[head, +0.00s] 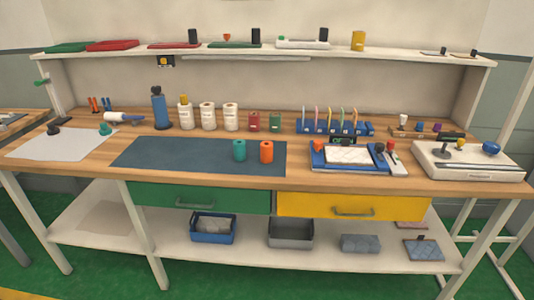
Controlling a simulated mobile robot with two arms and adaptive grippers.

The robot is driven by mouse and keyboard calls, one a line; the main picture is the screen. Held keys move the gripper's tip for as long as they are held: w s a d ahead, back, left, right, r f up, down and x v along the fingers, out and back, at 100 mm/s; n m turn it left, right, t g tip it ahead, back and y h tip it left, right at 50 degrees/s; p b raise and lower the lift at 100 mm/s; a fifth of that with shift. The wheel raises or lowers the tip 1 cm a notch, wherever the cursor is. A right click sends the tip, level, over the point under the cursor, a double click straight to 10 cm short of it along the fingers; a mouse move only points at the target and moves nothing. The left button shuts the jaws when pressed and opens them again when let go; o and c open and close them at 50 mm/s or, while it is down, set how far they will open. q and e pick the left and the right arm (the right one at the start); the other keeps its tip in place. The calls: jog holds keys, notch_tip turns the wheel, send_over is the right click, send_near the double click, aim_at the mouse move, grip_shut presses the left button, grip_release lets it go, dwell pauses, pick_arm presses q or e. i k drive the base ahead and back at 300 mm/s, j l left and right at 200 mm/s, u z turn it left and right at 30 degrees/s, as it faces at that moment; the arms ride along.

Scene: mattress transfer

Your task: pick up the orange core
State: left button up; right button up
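The orange core (266,152) is a short upright cylinder with a dark hole in its top. It stands near the right end of the dark blue-grey mat (180,156) on the wooden workbench. A teal core (239,150) of similar size stands just to its left, with a small gap between them. Neither of my grippers shows in the head view.
A blue tray (318,163) with a white pad lies right of the mat. A shelf (270,51) runs above. Green (200,198) and yellow (350,206) drawers are closed below. The mat's left part is clear.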

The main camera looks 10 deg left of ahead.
aim_at(266, 147)
jog(key=i+j+z, duration=0.1)
jog(key=i, duration=0.3)
jog(key=i+j+z, duration=0.1)
jog(key=i+j, duration=0.2)
jog(key=i, duration=0.1)
